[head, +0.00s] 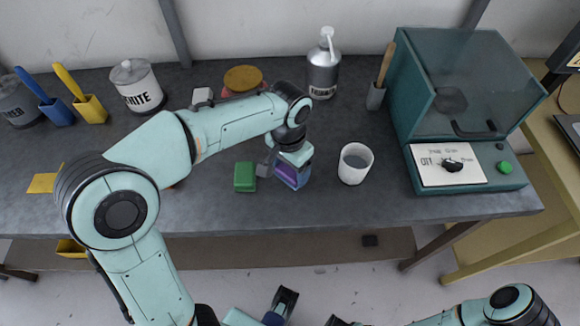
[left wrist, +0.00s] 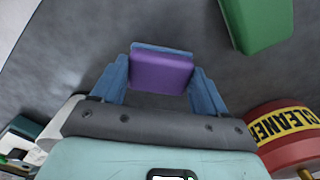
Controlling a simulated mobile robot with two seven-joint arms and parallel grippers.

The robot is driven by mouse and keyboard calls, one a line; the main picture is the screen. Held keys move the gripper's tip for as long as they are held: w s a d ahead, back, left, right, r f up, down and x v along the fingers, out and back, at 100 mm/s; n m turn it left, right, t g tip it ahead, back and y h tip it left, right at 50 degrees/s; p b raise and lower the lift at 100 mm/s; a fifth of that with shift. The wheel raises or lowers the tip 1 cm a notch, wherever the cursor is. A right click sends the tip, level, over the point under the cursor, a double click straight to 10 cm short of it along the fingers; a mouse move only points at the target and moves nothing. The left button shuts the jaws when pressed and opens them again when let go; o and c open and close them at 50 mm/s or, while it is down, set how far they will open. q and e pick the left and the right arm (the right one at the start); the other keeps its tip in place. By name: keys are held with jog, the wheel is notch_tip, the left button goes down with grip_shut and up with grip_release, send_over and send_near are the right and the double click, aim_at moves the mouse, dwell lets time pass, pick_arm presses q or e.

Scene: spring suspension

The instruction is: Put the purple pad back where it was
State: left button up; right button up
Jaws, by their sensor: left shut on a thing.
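My left gripper (head: 291,178) is over the dark bench, just right of a green block (head: 245,177). It is shut on the purple pad (head: 288,174), which shows between its blue fingers. In the left wrist view the purple pad (left wrist: 160,73) sits between both fingertips, with a blue strip along its far edge. I cannot tell whether the pad touches the bench. The green block (left wrist: 262,20) is apart from the pad at the upper right there. My right arm shows at the lower right of the head view; I cannot make out its finger state.
A white cup (head: 355,165) stands close to the right of my left gripper. A teal machine (head: 467,120) stands further right, with a bottle (head: 323,65) behind. A red cleaner container (left wrist: 290,135) shows in the wrist view. The bench front between cup and machine is clear.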

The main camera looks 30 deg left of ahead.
aim_at(289, 171)
pick_arm(q)
jog(key=shift+f, duration=0.15)
jog(key=o, duration=1.1)
notch_tip(289, 171, up, 12)
jog(key=p, duration=0.2)
jog(key=shift+r+p, duration=0.2)
jog(key=shift+p, duration=0.1)
jog(key=shift+s, duration=0.1)
